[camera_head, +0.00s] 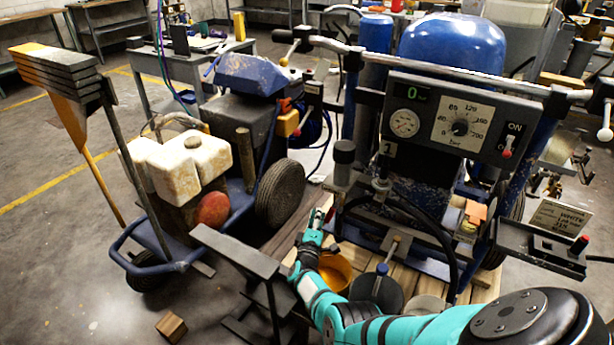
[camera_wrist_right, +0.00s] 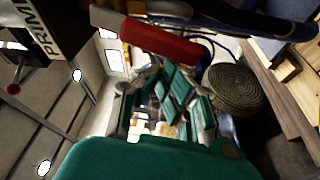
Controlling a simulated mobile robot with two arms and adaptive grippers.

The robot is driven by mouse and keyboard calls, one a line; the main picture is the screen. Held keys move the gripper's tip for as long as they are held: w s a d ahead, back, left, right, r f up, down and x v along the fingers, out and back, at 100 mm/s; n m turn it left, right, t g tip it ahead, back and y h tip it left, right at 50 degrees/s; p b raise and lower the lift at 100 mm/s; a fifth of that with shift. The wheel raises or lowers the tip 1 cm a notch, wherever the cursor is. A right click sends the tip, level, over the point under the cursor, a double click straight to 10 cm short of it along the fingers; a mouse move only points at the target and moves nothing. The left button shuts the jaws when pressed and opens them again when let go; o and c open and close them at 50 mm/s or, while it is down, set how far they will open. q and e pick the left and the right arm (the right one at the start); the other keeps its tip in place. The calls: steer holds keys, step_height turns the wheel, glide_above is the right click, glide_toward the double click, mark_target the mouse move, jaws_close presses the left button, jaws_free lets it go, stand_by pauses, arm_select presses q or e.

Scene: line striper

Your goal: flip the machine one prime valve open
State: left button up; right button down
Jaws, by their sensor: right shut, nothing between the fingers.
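Machine one (camera_head: 388,148), marked with a "1", stands at the centre right with a gauge panel and blue tank. My right gripper (camera_head: 318,218) is in front of its lower left side, shut and empty. In the right wrist view, a red lever (camera_wrist_right: 160,40) lies across the top, just beyond the gripper (camera_wrist_right: 163,100) and apart from it as far as I can see. A plate with part of the word "PRIME" (camera_wrist_right: 38,25) shows at the top left there. I cannot make out the valve lever clearly in the head view. My left gripper is out of view.
A second striper with a white jug (camera_head: 190,160) and wheels (camera_head: 280,193) stands to the left. A dark metal stand (camera_head: 235,250), an orange bucket (camera_head: 335,270) and a dark pot (camera_head: 376,293) are close around my right forearm. A wooden block (camera_head: 171,327) lies on the floor.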

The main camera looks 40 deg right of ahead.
steer(key=shift+s+d+f+n+y+p, duration=0.15)
steer(key=shift+s+d+f+n+p, duration=0.1)
steer(key=shift+s+n, duration=0.15)
steer(key=shift+s+d+f+n+y+p, duration=0.1)
steer(key=shift+s+f+n+y+p, duration=0.15)
steer(key=shift+s, duration=0.25)
stand_by(0.4)
